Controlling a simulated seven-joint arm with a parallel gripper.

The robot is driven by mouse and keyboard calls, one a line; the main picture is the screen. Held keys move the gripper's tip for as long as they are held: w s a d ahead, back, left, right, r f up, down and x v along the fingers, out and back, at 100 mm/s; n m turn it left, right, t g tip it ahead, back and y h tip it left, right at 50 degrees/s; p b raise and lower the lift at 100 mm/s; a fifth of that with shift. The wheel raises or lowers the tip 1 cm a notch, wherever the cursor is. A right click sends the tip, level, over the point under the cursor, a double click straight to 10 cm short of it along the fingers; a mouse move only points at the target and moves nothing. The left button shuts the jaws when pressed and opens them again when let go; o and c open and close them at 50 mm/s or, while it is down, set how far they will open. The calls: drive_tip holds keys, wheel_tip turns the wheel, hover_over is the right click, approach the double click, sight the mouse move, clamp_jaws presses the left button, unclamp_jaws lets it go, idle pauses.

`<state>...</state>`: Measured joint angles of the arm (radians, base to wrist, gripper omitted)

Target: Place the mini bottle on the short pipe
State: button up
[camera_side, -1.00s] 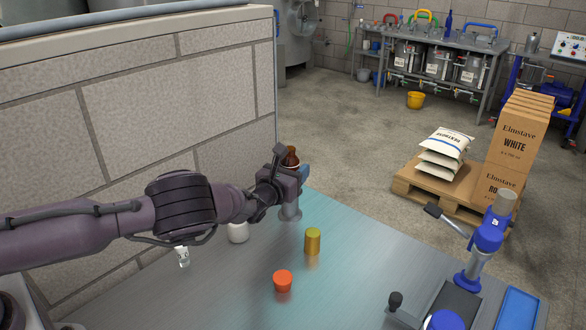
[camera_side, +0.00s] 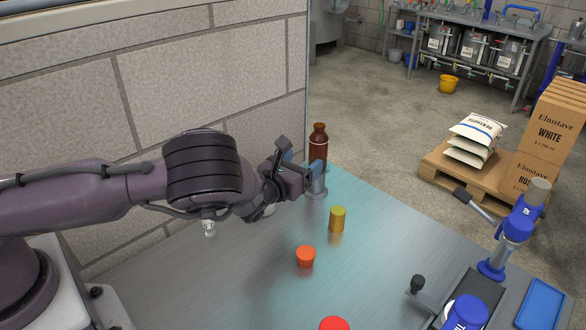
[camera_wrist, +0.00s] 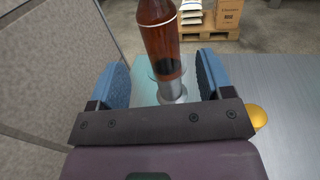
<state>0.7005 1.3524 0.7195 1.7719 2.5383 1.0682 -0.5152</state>
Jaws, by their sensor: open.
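The brown mini bottle (camera_side: 318,145) stands upright on top of the short metal pipe (camera_side: 317,190) near the table's far edge. In the wrist view the bottle (camera_wrist: 161,35) rises above the grey pipe (camera_wrist: 171,90), its top cut off by the picture's edge. My gripper (camera_side: 301,163) is open, with its blue fingers at the height of the joint between bottle and pipe. The wrist view shows the gripper (camera_wrist: 163,78) with a gap between each finger and the bottle. One finger hides part of that joint in the side view.
A yellow cylinder (camera_side: 337,219), an orange-red cup (camera_side: 305,257) and a red round thing (camera_side: 334,323) stand on the table. A small white object (camera_side: 208,228) is near the block wall (camera_side: 170,95). A blue capping machine (camera_side: 495,255) and blue tray (camera_side: 541,304) are at right.

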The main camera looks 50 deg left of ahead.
drive_tip(key=shift+s+d, duration=0.15)
drive_tip(key=shift+s, duration=0.65)
drive_tip(key=shift+s+d, duration=0.1)
drive_tip(key=shift+s, duration=0.65)
drive_tip(key=s+a+r+n+g+y, duration=0.3)
drive_tip(key=a+r+n+y, duration=0.55)
drive_tip(key=n, duration=0.25)
drive_tip(key=s+a+r+n+g, duration=0.2)
drive_tip(key=s+n+g, duration=0.1)
drive_tip(key=s+n, duration=0.1)
drive_tip(key=s+a+r+n+g, duration=0.1)
drive_tip(key=s+r+n+g, duration=0.2)
drive_tip(key=s+n+g, duration=0.1)
drive_tip(key=s+a+r+n+g+y, duration=0.1)
drive_tip(key=s+a+r+n+g, duration=0.1)
drive_tip(key=s+n+g, duration=0.2)
drive_tip(key=shift+s+a+r+n, duration=0.15)
drive_tip(key=shift+a+r+n, duration=0.15)
drive_tip(key=shift+n, duration=0.4)
drive_tip(key=s+d+r+n+t+h, duration=0.1)
drive_tip(key=s+d+r+n+h, duration=0.3)
drive_tip(key=s+d+h, duration=0.2)
drive_tip(key=s+d+r+n+t+h, duration=0.1)
drive_tip(key=s+d+r+n+h, duration=0.3)
drive_tip(key=s+d+h, duration=0.3)
drive_tip(key=s+n, duration=0.1)
drive_tip(key=s, duration=0.2)
drive_tip(key=shift+s, duration=0.35)
